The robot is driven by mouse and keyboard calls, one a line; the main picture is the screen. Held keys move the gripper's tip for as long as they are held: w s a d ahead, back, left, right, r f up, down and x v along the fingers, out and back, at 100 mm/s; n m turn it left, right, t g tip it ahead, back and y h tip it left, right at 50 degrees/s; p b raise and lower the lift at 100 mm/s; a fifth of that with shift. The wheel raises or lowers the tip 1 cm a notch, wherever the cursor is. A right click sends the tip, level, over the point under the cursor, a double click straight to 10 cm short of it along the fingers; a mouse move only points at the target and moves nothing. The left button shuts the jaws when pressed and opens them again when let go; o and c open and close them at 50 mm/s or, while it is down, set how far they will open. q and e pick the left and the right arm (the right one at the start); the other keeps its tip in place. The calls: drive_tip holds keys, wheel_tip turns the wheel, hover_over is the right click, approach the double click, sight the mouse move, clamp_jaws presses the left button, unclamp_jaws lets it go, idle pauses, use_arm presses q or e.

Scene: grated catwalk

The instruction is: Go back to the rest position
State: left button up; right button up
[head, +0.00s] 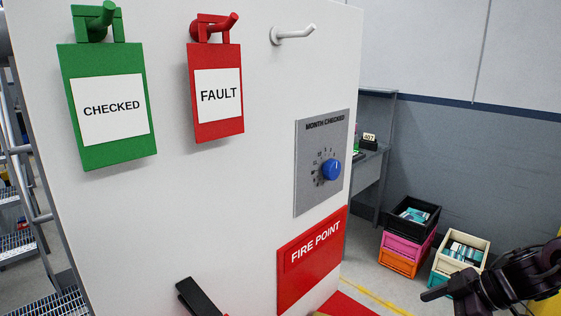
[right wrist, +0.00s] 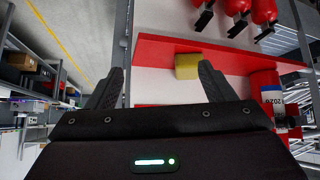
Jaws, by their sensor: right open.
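My right gripper (head: 436,292) is at the lower right of the head view, beside the white panel (head: 215,220) and apart from it. In the right wrist view its two fingers (right wrist: 161,82) stand wide apart with nothing between them. Beyond the fingers are a red shelf (right wrist: 150,52) and a yellow block (right wrist: 188,66). My left gripper does not show in either view.
On the panel hang a green CHECKED tag (head: 105,150) and a red FAULT tag (head: 215,128); a white hook (head: 292,34) is bare. A blue dial (head: 332,169) and FIRE POINT sign (head: 312,262) are right. Crates (head: 402,246) stand on the floor. Red extinguishers (right wrist: 236,7) show.

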drive_tip(key=w+d+f+m+t, duration=0.2)
drive_tip(key=w+f, duration=0.1)
drive_tip(key=f, duration=0.5)
drive_tip(key=w+d+f+m+t, duration=0.1)
drive_tip(key=w+f+t, duration=0.15)
drive_tip(key=f, duration=0.55)
drive_tip(key=s+f+m+h+b, duration=0.15)
drive_tip(key=s+f, duration=0.25)
drive_tip(key=f, duration=0.8)
drive_tip(key=s+f+m+h, duration=0.2)
drive_tip(key=s+f+m, duration=0.1)
drive_tip(key=f, duration=1)
drive_tip(key=s+a+f+m+g+h, duration=0.1)
drive_tip(key=s+a+f+g, duration=0.15)
drive_tip(key=s+f, duration=0.6)
drive_tip(key=s+a+f+m+g+h, duration=0.1)
drive_tip(key=s+a+f+g+h, duration=0.15)
drive_tip(key=s+f, duration=0.6)
drive_tip(key=s+a+f+g, duration=0.1)
drive_tip(key=s+a+f, duration=0.2)
drive_tip(key=s, duration=0.7)
drive_tip(key=s+a+f+g, duration=0.2)
drive_tip(key=s+a, duration=0.4)
drive_tip(key=s, duration=0.3)
drive_tip(key=shift+s+a+f, duration=0.2)
drive_tip(key=shift+s+f, duration=0.2)
drive_tip(key=shift+f, duration=0.2)
drive_tip(key=shift+w, duration=0.1)
drive_tip(key=shift+c, duration=0.5)
